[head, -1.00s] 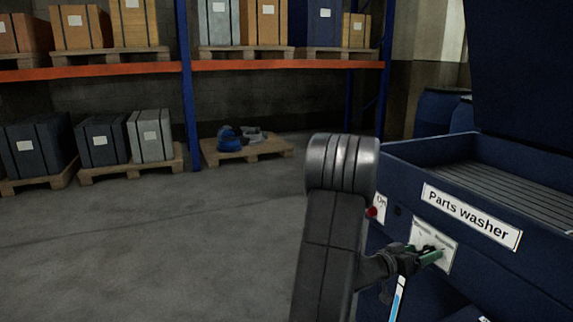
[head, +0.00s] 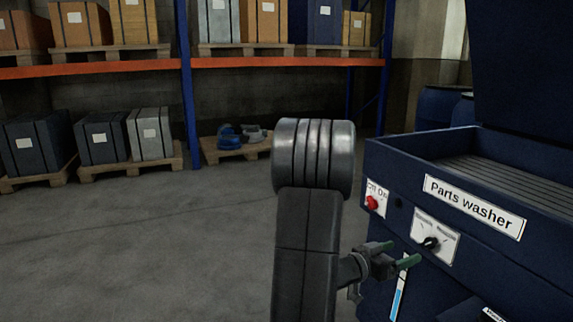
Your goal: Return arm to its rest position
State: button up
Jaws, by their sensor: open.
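My gripper (head: 397,254) is in the lower right of the head view, in front of the parts washer. Its two green-tipped fingers are apart, with nothing seen between them. It is beside and below the black knob (head: 431,243) on the white dial plate (head: 447,232), and it appears clear of the knob. My arm rises to the left of the washer, with a large grey joint on top. The blue parts washer (head: 390,150) stands at the right with its lid raised.
A red switch (head: 372,203) sits on the Off/On plate (head: 377,193). A blue-and-white gauge strip (head: 398,295) is below the gripper. Pallet racking (head: 188,95) with boxes stands at the back, and blue barrels (head: 436,106) stand behind the washer. The floor (head: 150,245) at left is clear.

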jog(key=shift+s+a+m+b, duration=0.15)
jog(key=shift+a+m+b, duration=0.25)
jog(key=shift+m+b, duration=0.45)
jog(key=shift+s+a+m+b, duration=0.2)
jog(key=shift+a+m+b, duration=0.35)
jog(key=shift+m, duration=0.45)
jog(key=shift+s+a+m+b, duration=0.15)
jog(key=shift+a+m+b, duration=0.15)
jog(key=shift+m+b, duration=0.55)
jog(key=shift+s+a, duration=0.1)
